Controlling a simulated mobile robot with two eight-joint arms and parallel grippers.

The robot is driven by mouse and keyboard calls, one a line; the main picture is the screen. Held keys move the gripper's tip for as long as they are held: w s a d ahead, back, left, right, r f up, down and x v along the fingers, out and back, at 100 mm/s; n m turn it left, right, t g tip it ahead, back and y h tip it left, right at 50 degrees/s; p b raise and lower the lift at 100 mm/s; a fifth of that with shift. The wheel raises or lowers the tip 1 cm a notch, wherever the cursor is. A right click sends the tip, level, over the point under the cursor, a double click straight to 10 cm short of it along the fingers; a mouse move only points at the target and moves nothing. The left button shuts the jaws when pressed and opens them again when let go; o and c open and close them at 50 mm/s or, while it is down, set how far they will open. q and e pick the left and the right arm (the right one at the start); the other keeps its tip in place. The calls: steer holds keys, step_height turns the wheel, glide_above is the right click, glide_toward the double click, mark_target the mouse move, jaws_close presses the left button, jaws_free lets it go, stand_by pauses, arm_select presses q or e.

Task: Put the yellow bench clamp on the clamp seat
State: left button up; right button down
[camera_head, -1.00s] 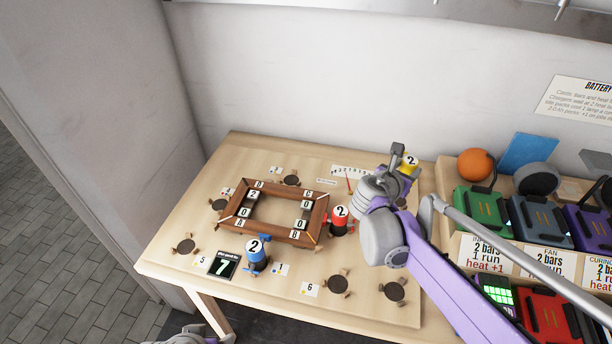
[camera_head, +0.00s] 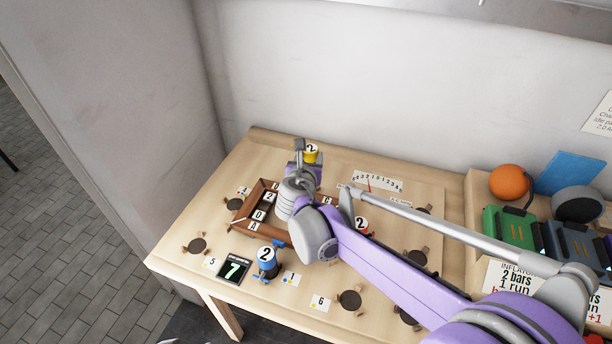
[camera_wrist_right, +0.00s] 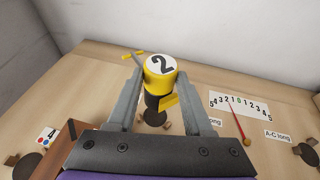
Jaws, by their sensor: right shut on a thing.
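In the head view the clamp (camera_head: 311,156) shows at the far side of the wooden frame, just beyond the gripper (camera_head: 305,168). In the wrist view a dark round clamp seat (camera_wrist_right: 153,118) shows below the clamp, partly covered by it. Whether the clamp touches the seat is not clear. My left gripper is not in view.
The wooden frame (camera_head: 240,218) is partly hidden by my arm. A blue clamp (camera_head: 267,262) stands before it; a red clamp (camera_head: 361,226) stands at its right. Other seats (camera_head: 197,245) (camera_head: 350,300) are empty. A number scale (camera_head: 378,182) lies at the back.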

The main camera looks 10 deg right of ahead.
steer(key=shift+f+b, duration=0.4)
steer(key=shift+f, duration=2.4)
steer(key=shift+f, duration=0.2)
steer(key=shift+c, duration=1.5)
jaws_free()
steer(key=shift+r, duration=0.1)
steer(key=shift+s+r, duration=0.1)
steer(key=shift+r, duration=0.1)
steer(key=p+v, duration=0.1)
steer(key=v, duration=1)
steer(key=shift+s, duration=0.4)
steer(key=shift+a, duration=0.15)
steer(key=shift+r, duration=0.1)
